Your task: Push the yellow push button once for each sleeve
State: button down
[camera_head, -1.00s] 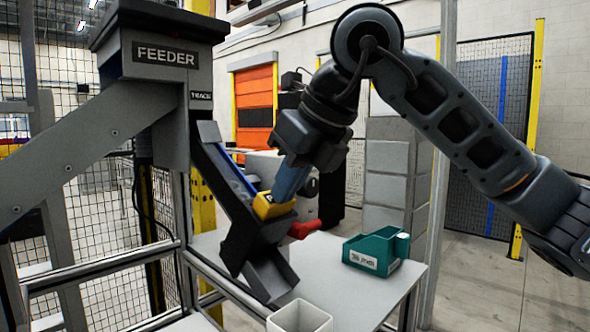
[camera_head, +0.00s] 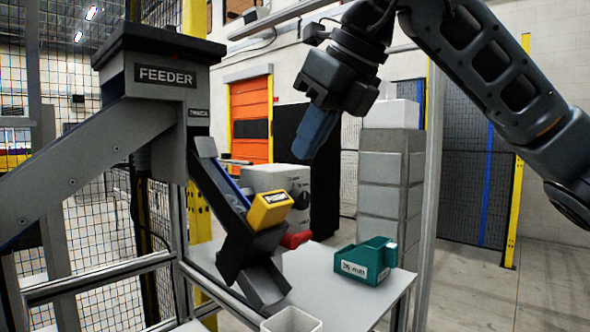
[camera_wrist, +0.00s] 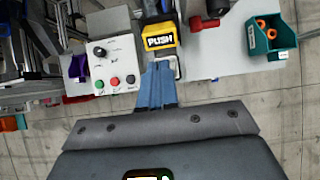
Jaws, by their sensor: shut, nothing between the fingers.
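The yellow push button (camera_head: 270,210) sits on the dark sloping feeder chute; it shows as a yellow block marked PUSH in the wrist view (camera_wrist: 160,39). My gripper (camera_head: 304,155) is shut and empty, its blue fingers pointing down. It is above and to the right of the button in the head view, clear of it. In the wrist view the fingertips (camera_wrist: 158,66) appear just below the button in the picture. A teal bin (camera_head: 354,268) stands on the table. In the wrist view, orange ring-shaped parts (camera_wrist: 264,28) lie in it; I cannot tell if they are sleeves.
The grey feeder (camera_head: 165,75) stands at the left. A white control box (camera_wrist: 108,50) with a knob and coloured buttons is beside the button. A red part (camera_head: 295,239) sits by the chute. An open white container (camera_head: 292,322) is at the front. The table (camera_head: 325,300) is partly bare.

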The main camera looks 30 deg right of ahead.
jog(key=v, duration=0.3)
jog(key=shift+s+r, duration=0.1)
